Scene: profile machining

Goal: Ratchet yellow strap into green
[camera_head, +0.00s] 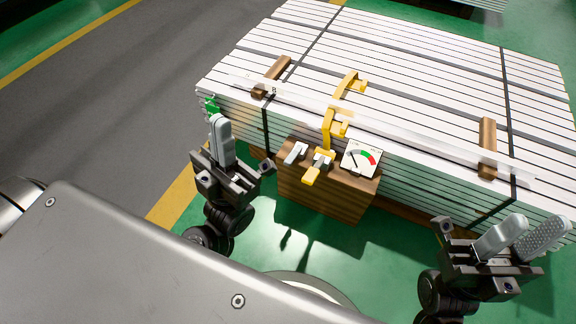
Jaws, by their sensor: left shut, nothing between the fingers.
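A yellow strap (328,122) runs over the front edge of the stack of white profiles. Its lower end meets a ratchet with a yellow handle (312,174) on a wooden block (325,195). A gauge (361,158) with green and red zones stands on the block, right of the ratchet; its needle lies left of the green zone. My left gripper (218,124) is shut and empty, left of the block near the stack's front left corner. My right gripper (516,236) is open and empty at the lower right, in front of the stack and away from the ratchet.
The white profile stack (420,75) fills the upper right, bound with dark bands. Brown wooden pieces (487,148) lie on it at right and left. A small grey lever (295,152) sits on the block. A green item (211,105) is just behind my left fingers. Green floor lies open in front.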

